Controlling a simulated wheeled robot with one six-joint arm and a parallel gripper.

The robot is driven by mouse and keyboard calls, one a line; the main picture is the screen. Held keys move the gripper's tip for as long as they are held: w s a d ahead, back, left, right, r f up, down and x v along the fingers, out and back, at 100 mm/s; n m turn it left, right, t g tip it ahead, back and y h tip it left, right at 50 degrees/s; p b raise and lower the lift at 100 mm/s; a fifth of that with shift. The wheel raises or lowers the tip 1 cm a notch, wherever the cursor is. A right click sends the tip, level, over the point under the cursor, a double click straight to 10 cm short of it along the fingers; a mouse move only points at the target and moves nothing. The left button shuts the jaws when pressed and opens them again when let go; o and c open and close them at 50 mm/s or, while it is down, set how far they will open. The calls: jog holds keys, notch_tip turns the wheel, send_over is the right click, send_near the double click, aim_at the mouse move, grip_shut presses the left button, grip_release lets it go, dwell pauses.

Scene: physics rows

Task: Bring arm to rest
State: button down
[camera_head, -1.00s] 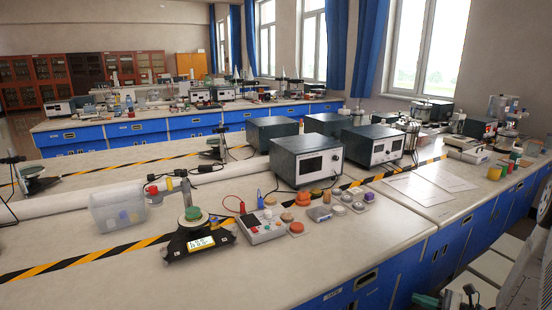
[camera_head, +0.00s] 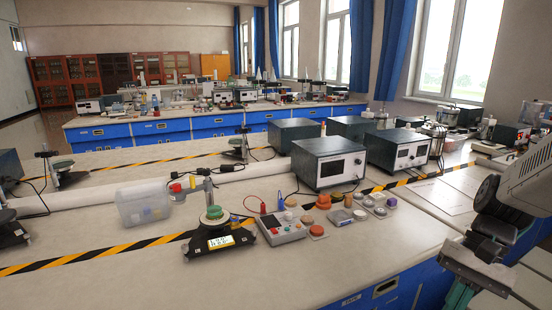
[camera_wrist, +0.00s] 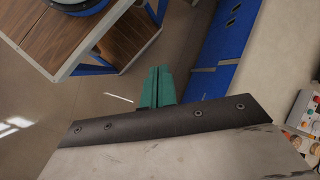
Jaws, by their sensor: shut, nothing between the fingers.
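My gripper (camera_wrist: 158,72) shows in the wrist view as two teal fingers lying side by side, shut with nothing between them. It hangs over the floor (camera_wrist: 118,110), beside the blue cabinet fronts (camera_wrist: 212,60). In the camera_head view my arm is at the right edge, in front of the bench's right part, and the teal fingers (camera_head: 457,298) show low, beside the blue drawers. The fingers touch nothing that I can see.
In the wrist view, a wooden-topped unit (camera_wrist: 75,35) stands at upper left. The bench's front left is bare.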

jog(key=s+a+r+n+t+h, duration=0.4)
jog(key=s+a+r+n+h, duration=0.1)
jog(key=s+r, duration=0.4)
jog(key=shift+r+n+t, duration=0.3)
jog(key=shift+n+t, duration=0.1)
jog(key=shift+n, duration=0.3)
